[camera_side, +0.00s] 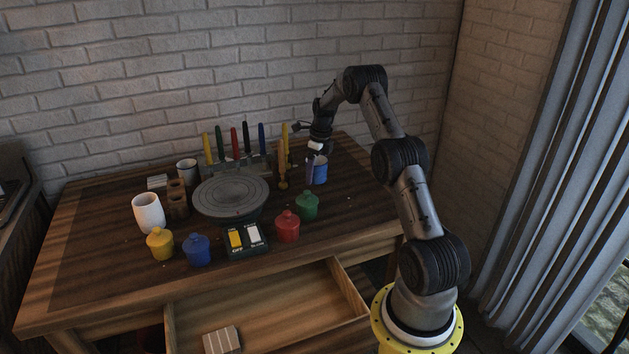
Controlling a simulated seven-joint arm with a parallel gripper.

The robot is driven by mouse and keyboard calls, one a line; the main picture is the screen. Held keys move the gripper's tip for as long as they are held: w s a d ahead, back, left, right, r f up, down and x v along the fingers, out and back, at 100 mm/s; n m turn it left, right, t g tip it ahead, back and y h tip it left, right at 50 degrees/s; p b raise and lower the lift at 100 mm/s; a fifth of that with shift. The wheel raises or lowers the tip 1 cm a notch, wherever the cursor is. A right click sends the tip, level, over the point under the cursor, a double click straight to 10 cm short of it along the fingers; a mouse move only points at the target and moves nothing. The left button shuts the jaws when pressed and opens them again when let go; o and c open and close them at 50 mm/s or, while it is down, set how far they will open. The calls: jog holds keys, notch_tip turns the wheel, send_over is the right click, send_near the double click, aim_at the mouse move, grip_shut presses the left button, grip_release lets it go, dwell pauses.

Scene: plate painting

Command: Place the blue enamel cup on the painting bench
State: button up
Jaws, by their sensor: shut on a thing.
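The blue enamel cup (321,171) is at the right back part of the wooden painting bench (350,200). My gripper (311,170) points down at the cup's left side and is shut on its wall, with a finger along the rim. Part of the cup's left side is hidden by the finger. I cannot tell whether the cup's base touches the bench top or is slightly above it.
A grey turntable (231,196) stands mid-bench, with a rack of coloured brushes (234,141) behind. Yellow (160,244), blue (197,250), red (287,227) and green (307,206) pots line the front. A white cup (148,212) stands left. The drawer (275,305) is open.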

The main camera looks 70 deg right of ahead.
aim_at(315, 188)
jog(key=shift+w+d+f, duration=0.3)
jog(key=shift+d+f, duration=0.05)
jog(key=shift+f, duration=1.7)
jog(key=shift+f, duration=0.1)
jog(key=o, duration=1.3)
jog(key=shift+f, duration=0.1)
jog(key=shift+c, duration=0.2)
